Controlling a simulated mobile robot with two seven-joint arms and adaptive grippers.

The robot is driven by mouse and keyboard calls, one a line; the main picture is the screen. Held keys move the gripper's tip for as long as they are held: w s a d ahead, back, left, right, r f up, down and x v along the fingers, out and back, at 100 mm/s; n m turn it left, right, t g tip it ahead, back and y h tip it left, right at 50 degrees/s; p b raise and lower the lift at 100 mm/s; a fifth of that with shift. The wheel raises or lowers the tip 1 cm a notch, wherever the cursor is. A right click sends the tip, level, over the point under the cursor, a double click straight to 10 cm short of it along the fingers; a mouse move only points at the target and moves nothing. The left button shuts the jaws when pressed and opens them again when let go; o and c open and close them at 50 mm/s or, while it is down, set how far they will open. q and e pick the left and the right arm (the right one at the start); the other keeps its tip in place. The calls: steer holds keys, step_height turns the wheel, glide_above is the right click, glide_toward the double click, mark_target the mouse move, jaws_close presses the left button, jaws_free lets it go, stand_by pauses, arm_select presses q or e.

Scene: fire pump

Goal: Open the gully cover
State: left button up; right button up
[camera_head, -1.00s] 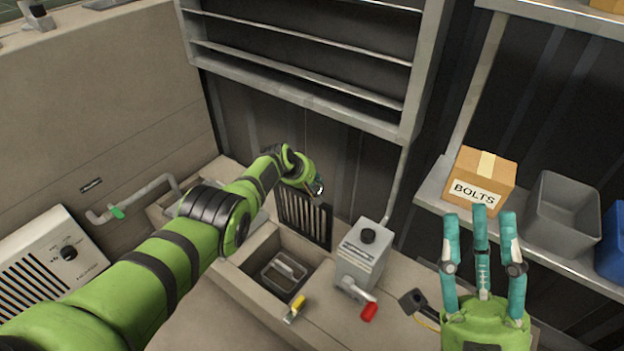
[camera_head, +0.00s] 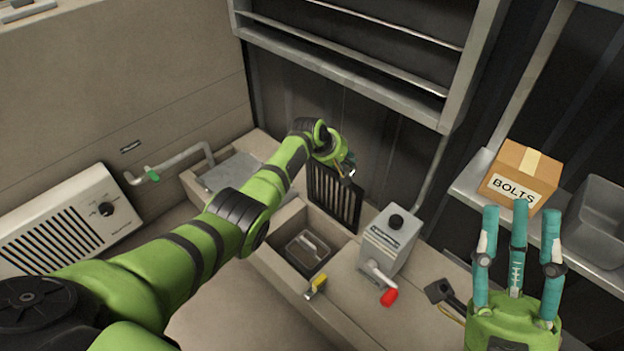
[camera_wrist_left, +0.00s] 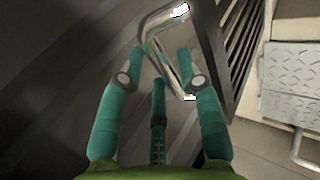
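The gully cover (camera_head: 333,196) is a dark slatted grate standing upright at the back edge of the gully opening (camera_head: 305,250). Its slats also show in the left wrist view (camera_wrist_left: 236,45). My right gripper (camera_head: 520,225) is open and empty at the lower right, fingers pointing up.
A grey box with a red-handled lever (camera_head: 388,245) stands right of the gully. A yellow-handled valve (camera_head: 317,285) is on the gully's front edge. A pipe with a green handle (camera_head: 170,168) runs at the left. A BOLTS box (camera_head: 520,178) sits on the right shelf.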

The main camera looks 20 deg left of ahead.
arm_select(q)
steer(key=s+a, duration=0.4)
steer(key=s, duration=0.7)
steer(key=shift+s+a+r, duration=0.15)
steer(key=shift+s+r, duration=0.15)
steer(key=shift+s, duration=0.1)
